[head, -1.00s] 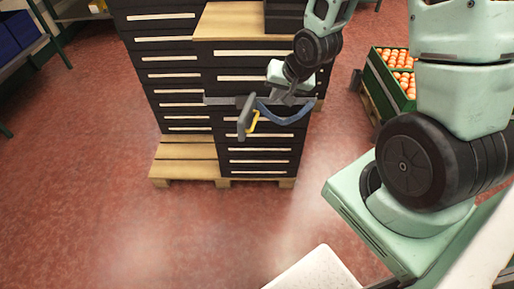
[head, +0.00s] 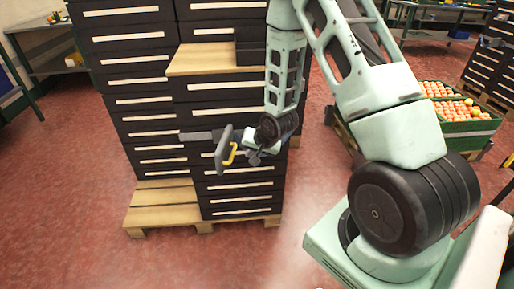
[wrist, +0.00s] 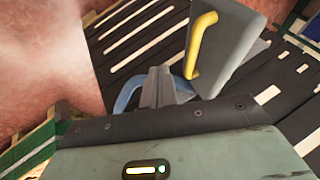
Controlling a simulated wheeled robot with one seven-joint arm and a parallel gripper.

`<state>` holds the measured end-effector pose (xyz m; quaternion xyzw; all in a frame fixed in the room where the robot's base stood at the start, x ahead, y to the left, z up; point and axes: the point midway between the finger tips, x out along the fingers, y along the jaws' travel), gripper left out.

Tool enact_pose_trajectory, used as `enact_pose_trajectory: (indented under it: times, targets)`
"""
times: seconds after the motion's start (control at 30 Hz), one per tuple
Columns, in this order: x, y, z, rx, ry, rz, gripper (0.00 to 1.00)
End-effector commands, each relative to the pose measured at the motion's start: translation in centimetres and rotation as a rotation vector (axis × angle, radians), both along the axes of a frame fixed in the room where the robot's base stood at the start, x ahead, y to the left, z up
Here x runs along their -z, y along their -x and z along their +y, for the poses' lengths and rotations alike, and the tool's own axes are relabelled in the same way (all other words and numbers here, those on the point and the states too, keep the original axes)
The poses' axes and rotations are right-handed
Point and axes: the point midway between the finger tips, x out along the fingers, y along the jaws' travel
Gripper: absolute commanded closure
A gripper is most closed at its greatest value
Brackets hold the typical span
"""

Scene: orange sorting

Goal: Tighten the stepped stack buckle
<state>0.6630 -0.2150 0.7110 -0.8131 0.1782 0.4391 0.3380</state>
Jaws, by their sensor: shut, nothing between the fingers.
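The stepped stack of black crates (head: 236,92) stands on a wooden pallet (head: 160,211). A dark grey strap (head: 196,136) runs across its front. The buckle is a grey plate (head: 222,150) with a yellow lever (head: 231,154); in the wrist view the plate (wrist: 232,45) and lever (wrist: 197,42) are near the top. My gripper (head: 254,158) is just right of the buckle; its fingers (wrist: 158,85) are shut and empty. A blue strap tail (wrist: 128,95) shows on both sides of the fingers, apparently passing behind them. Contact cannot be told.
Green crates of oranges (head: 458,128) stand at the right. A wooden board (head: 213,59) lies on the stack's lower step. A table (head: 45,50) stands at the back left. The red floor in front of the pallet is clear.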

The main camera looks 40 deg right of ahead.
Motion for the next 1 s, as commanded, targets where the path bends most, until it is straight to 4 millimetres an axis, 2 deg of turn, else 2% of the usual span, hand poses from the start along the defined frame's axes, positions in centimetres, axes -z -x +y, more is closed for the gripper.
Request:
enact_pose_trajectory:
  times: [0.1,0.3,0.77,1.0]
  targets:
    - [0.2,-1.5,1.4,-0.006,0.0,-0.003,1.0]
    - [0.6,-2.7,2.4,-0.002,0.0,0.0,1.0]
    - [0.6,-2.9,2.6,0.002,-0.001,-0.001,1.0]
    - [0.6,-3.2,3.5,0.059,0.0,-0.001,1.0]
